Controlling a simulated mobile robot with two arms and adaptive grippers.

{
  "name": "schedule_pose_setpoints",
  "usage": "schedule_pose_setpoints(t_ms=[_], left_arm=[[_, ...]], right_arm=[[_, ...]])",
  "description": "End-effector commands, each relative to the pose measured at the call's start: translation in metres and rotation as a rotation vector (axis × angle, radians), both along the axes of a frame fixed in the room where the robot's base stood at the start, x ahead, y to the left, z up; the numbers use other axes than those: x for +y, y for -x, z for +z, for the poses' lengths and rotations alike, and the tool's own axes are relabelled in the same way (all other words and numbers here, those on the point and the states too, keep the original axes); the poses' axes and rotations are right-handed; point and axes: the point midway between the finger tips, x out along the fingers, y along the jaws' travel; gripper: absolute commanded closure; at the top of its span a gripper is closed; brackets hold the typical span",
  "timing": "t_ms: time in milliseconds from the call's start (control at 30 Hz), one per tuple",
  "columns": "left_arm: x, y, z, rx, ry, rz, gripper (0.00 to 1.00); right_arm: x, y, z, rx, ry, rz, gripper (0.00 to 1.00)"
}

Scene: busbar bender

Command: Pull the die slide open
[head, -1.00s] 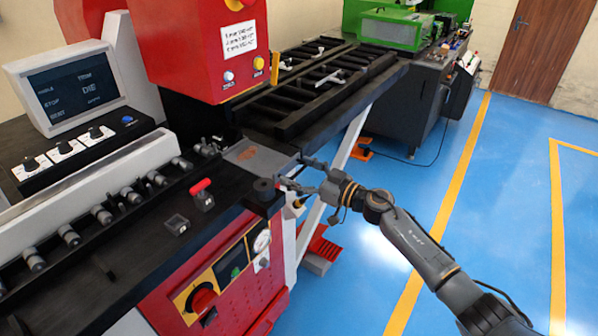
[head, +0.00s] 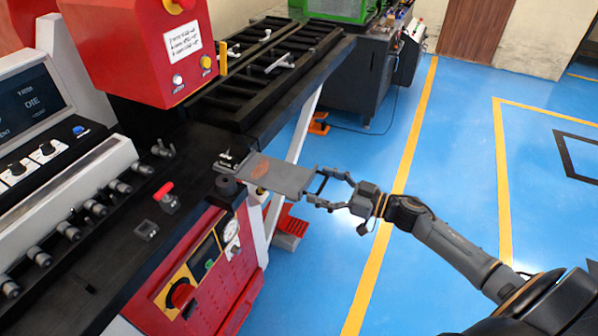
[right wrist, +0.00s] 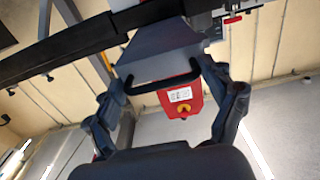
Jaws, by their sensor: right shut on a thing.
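The die slide (head: 285,177) is a flat grey plate with a reddish-brown patch. In the head view it sticks out to the right from the machine's black bed, over the blue floor. My right gripper (head: 318,188) is at its outer end, shut on the dark slide handle (head: 322,182). In the right wrist view, the slide (right wrist: 165,52) shows from below, and the black handle (right wrist: 158,84) spans between the two fingers of my right gripper (right wrist: 160,78). My left gripper is not in view.
A red press head (head: 140,50) stands over the black machine bed (head: 190,140). A black roller table (head: 270,65) runs behind. The blue floor (head: 390,120) to the right is free.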

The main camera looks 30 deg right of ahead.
Motion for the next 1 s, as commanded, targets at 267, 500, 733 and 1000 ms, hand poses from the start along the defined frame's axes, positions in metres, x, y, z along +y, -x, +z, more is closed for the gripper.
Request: schedule_pose_setpoints(t_ms=[267, 500, 733, 1000], left_arm=[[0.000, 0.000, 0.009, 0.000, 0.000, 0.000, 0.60], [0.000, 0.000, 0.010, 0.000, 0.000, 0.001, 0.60], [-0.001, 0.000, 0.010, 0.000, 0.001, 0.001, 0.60], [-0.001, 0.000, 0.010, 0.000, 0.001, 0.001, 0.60]], right_arm=[[-0.022, 0.023, 0.002, -0.002, 0.003, -0.008, 0.73], [-0.026, 0.028, 0.002, -0.004, 0.002, -0.007, 0.73], [-0.026, 0.027, 0.002, -0.004, 0.002, -0.007, 0.73], [-0.025, 0.028, 0.001, -0.003, 0.001, -0.005, 0.09]])
